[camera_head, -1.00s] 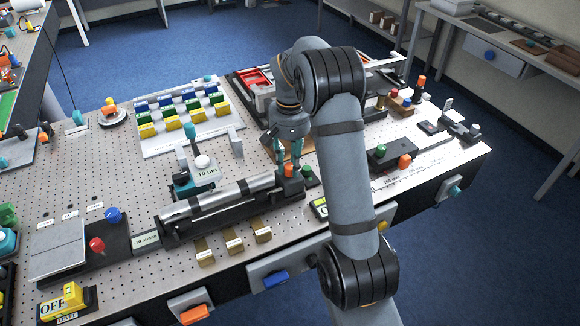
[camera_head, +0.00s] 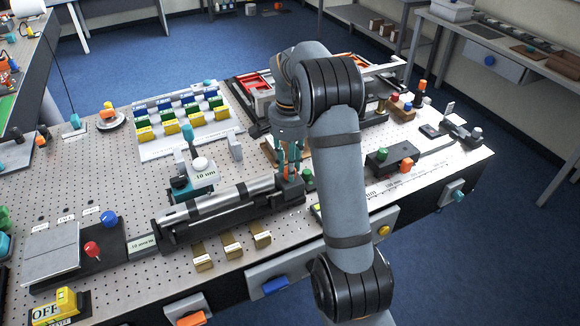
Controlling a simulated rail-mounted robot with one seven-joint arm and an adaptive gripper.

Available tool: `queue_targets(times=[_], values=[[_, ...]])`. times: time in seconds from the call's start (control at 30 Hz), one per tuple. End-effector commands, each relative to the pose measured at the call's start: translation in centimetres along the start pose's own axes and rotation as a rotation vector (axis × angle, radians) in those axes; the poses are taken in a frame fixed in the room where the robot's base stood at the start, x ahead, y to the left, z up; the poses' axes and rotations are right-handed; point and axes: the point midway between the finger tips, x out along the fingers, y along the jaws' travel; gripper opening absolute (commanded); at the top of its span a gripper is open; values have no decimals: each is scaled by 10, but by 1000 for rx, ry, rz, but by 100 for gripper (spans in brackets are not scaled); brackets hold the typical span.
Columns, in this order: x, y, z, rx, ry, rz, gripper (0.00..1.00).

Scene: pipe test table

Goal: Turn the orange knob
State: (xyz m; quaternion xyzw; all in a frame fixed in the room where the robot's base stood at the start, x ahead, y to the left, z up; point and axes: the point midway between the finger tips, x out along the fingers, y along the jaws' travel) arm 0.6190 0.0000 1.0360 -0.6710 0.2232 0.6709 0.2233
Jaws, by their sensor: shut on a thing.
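My gripper (camera_head: 290,168) points down at the right end of a black device with a silver tube (camera_head: 225,204). Its teal fingers are closed around the small orange knob on the end block (camera_head: 290,189). The fingers hide nearly all of this knob, so its angle cannot be read. A second orange knob (camera_head: 406,165) stands free on a black block to the right, beside a green knob (camera_head: 383,154).
A green knob (camera_head: 307,175) stands close to the right of my fingers. A white-knobbed unit (camera_head: 200,165) and a board of coloured blocks (camera_head: 185,145) lie to the left. A red tray (camera_head: 250,85) is behind. My arm covers the table right of the device.

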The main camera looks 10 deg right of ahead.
Motion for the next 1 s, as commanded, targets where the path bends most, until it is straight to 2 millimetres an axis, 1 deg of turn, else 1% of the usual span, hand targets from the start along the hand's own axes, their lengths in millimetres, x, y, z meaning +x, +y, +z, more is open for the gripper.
queue_targets(times=[0.3, 0.33, 0.63, 0.87, 1.0], values=[[1, 0, 2, 1, -5, 1, 0], [1, 0, 2, 1, -5, 1, 28], [0, 0, 1, 0, -2, 0, 45], [0, 0, 0, -1, -1, 0, 45], [-7, -1, -1, -1, 2, -1, 45]])
